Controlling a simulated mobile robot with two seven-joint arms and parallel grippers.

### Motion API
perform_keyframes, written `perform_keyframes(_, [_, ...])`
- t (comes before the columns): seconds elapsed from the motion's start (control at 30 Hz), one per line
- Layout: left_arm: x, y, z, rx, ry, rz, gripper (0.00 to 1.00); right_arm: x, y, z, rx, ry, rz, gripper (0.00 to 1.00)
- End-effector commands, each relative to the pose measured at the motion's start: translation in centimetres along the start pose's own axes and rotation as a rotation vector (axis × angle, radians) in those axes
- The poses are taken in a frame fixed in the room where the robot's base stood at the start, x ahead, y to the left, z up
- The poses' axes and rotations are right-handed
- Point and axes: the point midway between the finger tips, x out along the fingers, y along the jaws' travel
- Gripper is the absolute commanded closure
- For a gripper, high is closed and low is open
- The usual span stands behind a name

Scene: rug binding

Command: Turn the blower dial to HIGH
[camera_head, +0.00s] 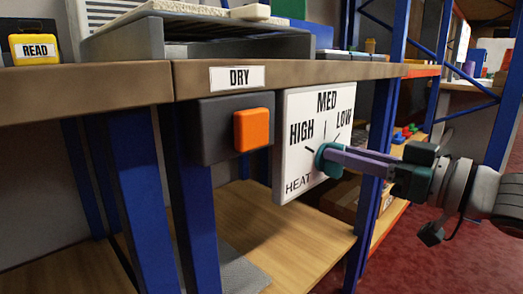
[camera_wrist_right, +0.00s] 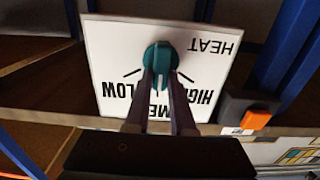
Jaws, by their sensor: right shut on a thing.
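A white dial panel (camera_head: 312,105) printed HIGH, MED, LOW and HEAT hangs under the table edge, and shows upside down in the right wrist view (camera_wrist_right: 215,65). A round teal dial (camera_head: 323,158) sits at its lower middle, and in the right wrist view (camera_wrist_right: 158,52) it has a raised ridge. My right gripper (camera_head: 332,160) comes from the right, its purple fingers shut on the dial. The fingers (camera_wrist_right: 161,85) partly hide MED in the wrist view. The ridge lies roughly along the fingers; its exact pointing is hard to tell. No left gripper shows.
An orange button (camera_head: 254,129) on a dark box is just left of the panel, under a DRY label (camera_head: 238,78). Blue posts (camera_head: 200,225) stand below the table edge. A yellow READ button (camera_head: 35,49) is at the upper left. Red floor is open at right.

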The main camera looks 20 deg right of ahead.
Motion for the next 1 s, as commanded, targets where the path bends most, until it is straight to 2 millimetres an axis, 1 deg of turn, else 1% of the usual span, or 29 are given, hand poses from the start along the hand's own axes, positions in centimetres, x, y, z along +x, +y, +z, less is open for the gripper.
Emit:
perform_keyframes(0.33, [-0.1, 0.0, 0.0, -0.002, 0.000, 0.001, 0.50, 0.0, 0.0, 0.0, -0.004, 0.000, 0.000, 1.00])
perform_keyframes(0.53, [-0.4, 0.0, -0.1, 0.000, 0.000, 0.000, 0.50, 0.0, -0.1, -0.1, -0.053, 0.000, 0.000, 1.00])
perform_keyframes(0.77, [-1.3, -0.2, -0.4, 0.005, -0.001, -0.004, 0.50, 0.0, -0.3, -0.2, -0.198, 0.001, 0.001, 1.00])
perform_keyframes(1.0, [-2.2, -0.3, -0.7, 0.008, -0.001, -0.007, 0.50, 0.0, -0.6, -0.1, -0.420, 0.001, 0.000, 1.00])
